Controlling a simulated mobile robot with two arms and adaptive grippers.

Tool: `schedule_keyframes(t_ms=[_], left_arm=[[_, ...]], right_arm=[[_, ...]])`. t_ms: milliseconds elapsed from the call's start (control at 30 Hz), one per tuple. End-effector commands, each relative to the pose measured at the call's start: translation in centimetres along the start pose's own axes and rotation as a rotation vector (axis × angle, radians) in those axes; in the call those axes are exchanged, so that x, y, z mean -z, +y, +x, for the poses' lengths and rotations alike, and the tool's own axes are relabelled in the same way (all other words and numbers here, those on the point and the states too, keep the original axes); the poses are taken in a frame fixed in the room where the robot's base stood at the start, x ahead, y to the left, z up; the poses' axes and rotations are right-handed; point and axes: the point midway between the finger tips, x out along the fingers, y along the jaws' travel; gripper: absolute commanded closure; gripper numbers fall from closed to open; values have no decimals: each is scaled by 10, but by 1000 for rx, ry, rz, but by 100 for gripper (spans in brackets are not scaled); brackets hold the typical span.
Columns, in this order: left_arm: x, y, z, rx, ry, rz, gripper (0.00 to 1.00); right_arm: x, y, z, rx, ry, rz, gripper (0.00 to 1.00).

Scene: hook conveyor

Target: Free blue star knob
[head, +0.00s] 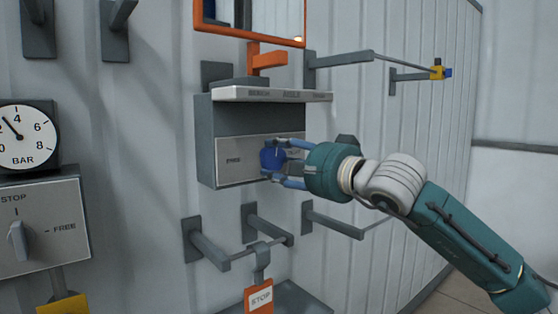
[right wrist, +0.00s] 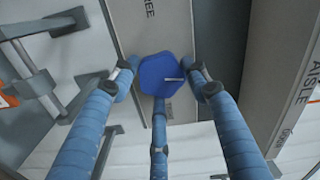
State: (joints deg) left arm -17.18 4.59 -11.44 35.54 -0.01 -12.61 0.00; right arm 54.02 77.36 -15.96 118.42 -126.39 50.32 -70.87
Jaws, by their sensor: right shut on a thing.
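The blue star knob (head: 272,158) sits on the pale front plate of a grey box on the wall. The word FREE is on the plate to its left; lettering to its right is mostly hidden by my gripper. My right gripper (head: 269,160) reaches in from the right and is shut on the knob. In the right wrist view, its three blue fingers surround the knob (right wrist: 160,75), which has a short pale pointer line towards the right. My left gripper is not in view.
A grey ledge (head: 272,94) juts out above the knob. Hook arms (head: 340,58) stick out above and below the box. A STOP tag (head: 260,299) hangs below. A gauge (head: 24,135) and a grey lever switch (head: 18,241) are at the left.

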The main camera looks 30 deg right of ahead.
Motion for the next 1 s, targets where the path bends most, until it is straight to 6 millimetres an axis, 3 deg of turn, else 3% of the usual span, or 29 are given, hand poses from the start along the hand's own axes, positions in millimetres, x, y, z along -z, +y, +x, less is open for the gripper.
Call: schedule_keyframes(t_ms=[33, 100, 133, 500, 1000], left_arm=[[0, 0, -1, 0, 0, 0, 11], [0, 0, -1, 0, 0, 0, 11], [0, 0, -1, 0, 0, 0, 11], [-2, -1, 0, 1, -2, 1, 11], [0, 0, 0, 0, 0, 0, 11]], right_arm=[[9, -8, -2, 17, 19, -3, 48], [9, -8, -2, 17, 18, -3, 34], [8, -8, -2, 16, 17, -3, 33], [6, -3, -4, 7, 13, -1, 33], [7, -5, -44, 13, 20, -14, 33]])
